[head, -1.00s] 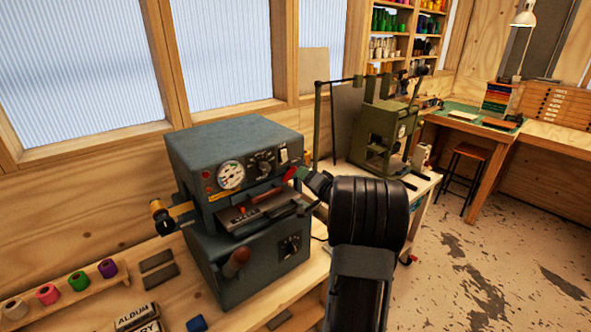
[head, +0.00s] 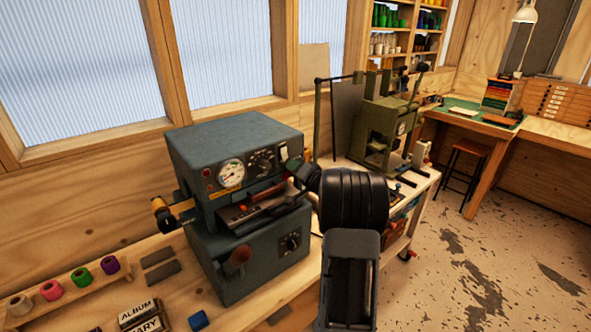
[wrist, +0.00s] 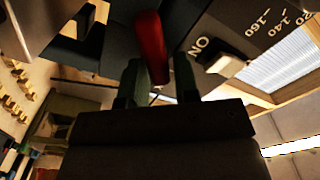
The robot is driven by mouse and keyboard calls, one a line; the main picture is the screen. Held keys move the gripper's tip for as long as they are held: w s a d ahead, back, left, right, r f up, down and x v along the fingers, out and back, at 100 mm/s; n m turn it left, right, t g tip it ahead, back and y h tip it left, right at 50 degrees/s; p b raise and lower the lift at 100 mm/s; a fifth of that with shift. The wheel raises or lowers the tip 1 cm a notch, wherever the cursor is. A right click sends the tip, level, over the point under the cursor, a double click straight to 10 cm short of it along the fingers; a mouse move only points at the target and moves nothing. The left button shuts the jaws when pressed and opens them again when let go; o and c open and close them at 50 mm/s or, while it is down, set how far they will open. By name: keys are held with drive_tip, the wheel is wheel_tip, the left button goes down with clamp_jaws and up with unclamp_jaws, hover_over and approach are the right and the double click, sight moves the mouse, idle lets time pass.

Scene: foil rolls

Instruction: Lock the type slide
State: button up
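The blue-grey foil press (head: 240,150) stands on the wooden bench. The type slide (head: 242,212) sits in its front opening, with reddish-brown pieces over it. My gripper (head: 292,170) is at the right end of that opening, below the white switch (head: 284,153). In the wrist view, a red lever (wrist: 150,38) runs up between the two green fingers of my gripper (wrist: 160,68). The fingers are apart, with a narrow gap beside the lever on the right. The lever is hidden behind my gripper in the head view. The switch, marked ON, also shows in the wrist view (wrist: 223,62).
A brown-red knob (head: 237,260) sticks out of the press's lower front. A brass-ended roll holder (head: 162,212) projects on the left. A green machine (head: 378,130) stands behind right.

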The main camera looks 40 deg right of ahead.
clamp_jaws()
drive_tip(key=shift+n, duration=0.9)
drive_tip(key=shift+o, duration=1.8)
unclamp_jaws()
drive_tip(key=s+b, duration=0.3)
drive_tip(key=s, duration=1)
drive_tip(key=shift+s+d, duration=0.3)
drive_tip(key=shift+s, duration=0.1)
